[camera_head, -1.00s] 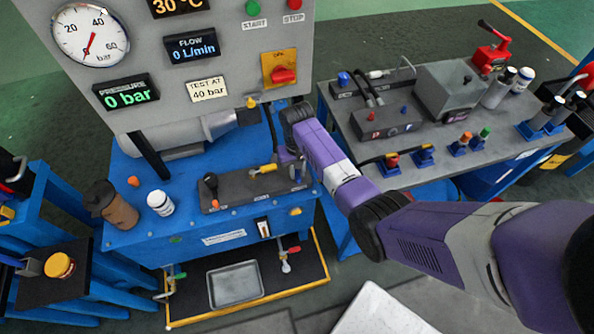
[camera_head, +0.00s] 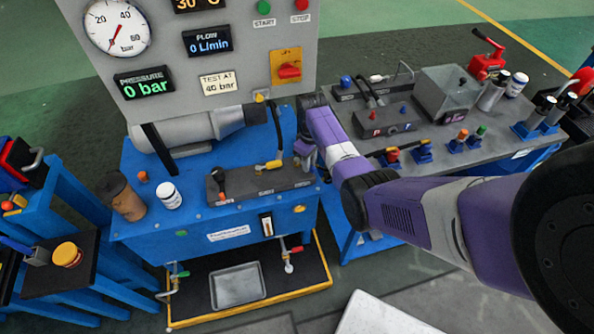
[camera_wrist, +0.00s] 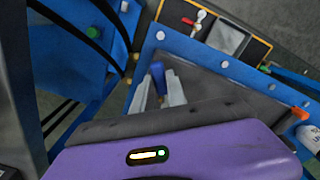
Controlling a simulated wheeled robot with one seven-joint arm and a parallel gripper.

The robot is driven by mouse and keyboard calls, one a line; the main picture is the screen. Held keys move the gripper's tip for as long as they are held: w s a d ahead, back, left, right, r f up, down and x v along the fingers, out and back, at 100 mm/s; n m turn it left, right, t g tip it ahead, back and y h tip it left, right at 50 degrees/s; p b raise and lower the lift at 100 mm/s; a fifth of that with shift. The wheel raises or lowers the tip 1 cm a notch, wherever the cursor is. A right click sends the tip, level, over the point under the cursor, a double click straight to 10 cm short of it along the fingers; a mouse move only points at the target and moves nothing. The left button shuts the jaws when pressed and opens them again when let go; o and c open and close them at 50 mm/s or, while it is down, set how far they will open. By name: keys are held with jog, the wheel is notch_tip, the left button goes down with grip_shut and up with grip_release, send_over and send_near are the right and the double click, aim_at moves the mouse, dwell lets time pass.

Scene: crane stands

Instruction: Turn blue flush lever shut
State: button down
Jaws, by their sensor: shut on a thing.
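The blue flush lever (camera_wrist: 157,76) shows in the wrist view as a short blue handle over the dark manifold block (camera_wrist: 205,93). My gripper (camera_wrist: 160,90) has its two pale fingers on either side of the lever, shut on it. In the head view the manifold block (camera_head: 240,186) lies on the blue test bench (camera_head: 190,236). My gripper (camera_head: 304,160) is at the block's right end, largely hidden by my purple wrist, and I cannot make out the lever there. A yellow-handled lever (camera_head: 268,166) and an orange-tipped lever (camera_head: 219,186) are on the same block.
The grey panel (camera_head: 215,85) rises behind the block, its pressure display (camera_head: 144,84) reading 0 bar. A brown bottle (camera_head: 123,197) and white bottle (camera_head: 169,196) stand left. A second bench (camera_head: 480,160) with fittings is on the right. A metal tray (camera_head: 238,286) lies below.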

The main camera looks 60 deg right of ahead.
jog(key=d+n, duration=0.1)
jog(key=n, duration=0.2)
jog(key=shift+d+n+b, duration=0.3)
jog(key=shift+d+b, duration=0.05)
jog(key=shift+d, duration=0.05)
jog(key=n, duration=0.1)
jog(key=d+n+b, duration=0.1)
jog(key=shift+w+d+n, duration=0.1)
jog(key=shift+w+n, duration=0.05)
jog(key=shift+n, duration=0.25)
jog(key=shift+w+d+n+b, duration=0.35)
jog(key=shift+d+n+b, duration=0.1)
jog(key=shift+n, duration=0.7)
jog(key=shift+w+d+n+b, duration=0.3)
jog(key=shift+d+n+b, duration=0.1)
jog(key=shift+n, duration=0.75)
jog(key=c, duration=1.3)
grip_release()
jog(key=shift+r, duration=3.9)
